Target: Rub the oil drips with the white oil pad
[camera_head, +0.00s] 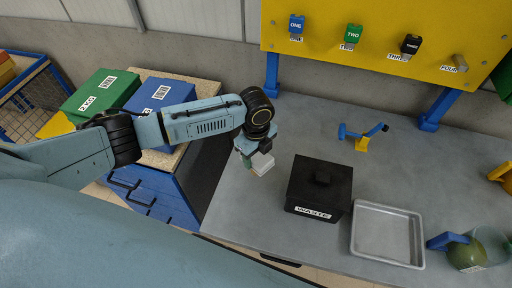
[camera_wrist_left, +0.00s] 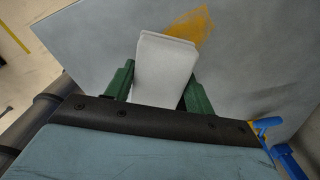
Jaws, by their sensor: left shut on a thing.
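My left gripper (camera_head: 256,165) is shut on the white oil pad (camera_head: 262,164) above the left part of the grey table. In the left wrist view the white pad (camera_wrist_left: 165,68) stands between the green fingers of my left gripper (camera_wrist_left: 158,90). An orange-yellow oil smear (camera_wrist_left: 190,27) lies on the table just beyond the pad's far edge, partly hidden by the pad. I cannot tell whether the pad touches the table. In the head view the smear is not visible. My right gripper is not in view.
A black waste box (camera_head: 319,187) with a lid stands right of the pad, with a metal tray (camera_head: 387,234) beside it. A blue and yellow tool (camera_head: 362,136) lies behind. Blue drawers (camera_head: 155,200) stand left of the table (camera_head: 240,222).

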